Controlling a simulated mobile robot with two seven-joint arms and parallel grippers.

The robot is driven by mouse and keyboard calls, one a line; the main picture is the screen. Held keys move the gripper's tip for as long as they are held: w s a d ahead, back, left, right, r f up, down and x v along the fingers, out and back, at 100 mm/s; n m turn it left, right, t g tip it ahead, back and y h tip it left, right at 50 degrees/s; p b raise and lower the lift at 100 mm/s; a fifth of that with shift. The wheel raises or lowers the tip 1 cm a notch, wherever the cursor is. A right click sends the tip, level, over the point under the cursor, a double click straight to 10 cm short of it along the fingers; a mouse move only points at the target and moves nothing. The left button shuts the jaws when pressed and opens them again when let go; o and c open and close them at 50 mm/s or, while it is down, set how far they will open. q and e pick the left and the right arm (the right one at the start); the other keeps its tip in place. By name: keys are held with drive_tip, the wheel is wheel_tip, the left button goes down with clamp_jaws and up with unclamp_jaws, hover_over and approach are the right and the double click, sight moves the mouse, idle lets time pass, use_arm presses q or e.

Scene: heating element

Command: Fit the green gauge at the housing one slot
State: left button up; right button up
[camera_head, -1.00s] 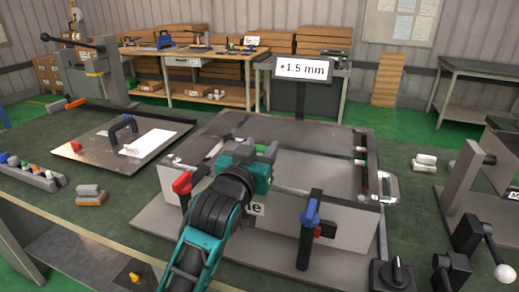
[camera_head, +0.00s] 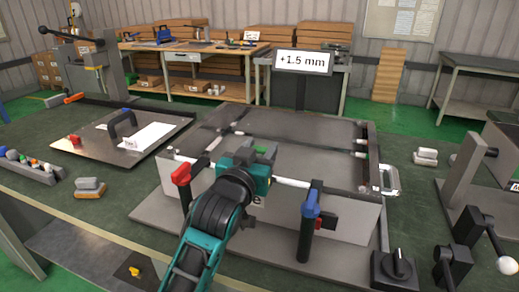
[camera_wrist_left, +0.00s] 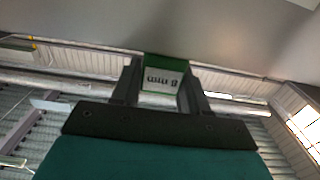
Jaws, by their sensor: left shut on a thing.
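My left gripper (camera_head: 258,154) is shut on the green gauge (camera_head: 265,151). It is over the near left part of the housing (camera_head: 345,215), a wide grey box with white rods across it. In the left wrist view the gauge (camera_wrist_left: 165,61) sits between both fingers. Its white label carries upside-down writing that ends in "mm". My wrist and arm hide part of the housing's front wall and near rod. I cannot tell whether the gauge touches a rod or slot. My right gripper is out of view.
A red-topped post (camera_head: 182,176) and a blue-topped post (camera_head: 309,210) stand at the housing's front. A sign reading "+1.5 mm" (camera_head: 303,62) stands behind. A board with a black handle (camera_head: 122,124) lies left. A knob box (camera_head: 396,268) stands at front right.

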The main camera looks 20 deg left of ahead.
use_arm(q)
drive_tip(key=shift+f, duration=0.5)
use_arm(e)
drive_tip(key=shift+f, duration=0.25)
use_arm(q)
drive_tip(key=o, duration=1.1)
drive_tip(key=shift+o, duration=0.2)
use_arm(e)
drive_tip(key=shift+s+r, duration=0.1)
